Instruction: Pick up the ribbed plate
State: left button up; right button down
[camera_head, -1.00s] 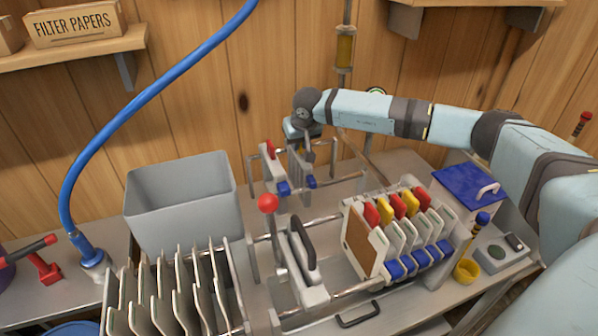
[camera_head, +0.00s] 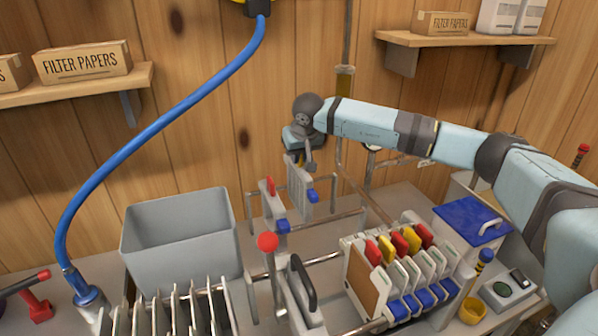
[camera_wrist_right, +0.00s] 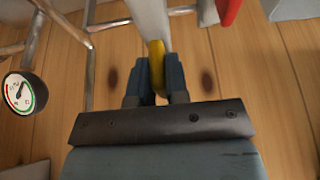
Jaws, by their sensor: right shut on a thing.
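The ribbed plate (camera_head: 297,186) is a thin grey plate with a blue tab low on its right side, hanging upright in the head view. My right gripper (camera_head: 303,163) is shut on its top, above the metal rails. In the right wrist view, my right gripper's dark fingers (camera_wrist_right: 157,82) close on a yellow grip (camera_wrist_right: 157,60). The pale edge of the plate (camera_wrist_right: 150,18) extends beyond it. The fingers partly hide the grip. My left gripper is not in view.
A plate with red and blue tabs (camera_head: 273,207) stands just left. A red-knobbed lever (camera_head: 268,242) and a black-handled block (camera_head: 303,290) are in front. A grey bin (camera_head: 180,240) is left; coloured-tab plates (camera_head: 405,270) are right. A gauge (camera_wrist_right: 20,92) is nearby.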

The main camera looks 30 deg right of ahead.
notch_tip(320, 180, up, 12)
jog(key=shift+r, duration=0.15)
jog(key=shift+s, duration=0.1)
dwell(1.2)
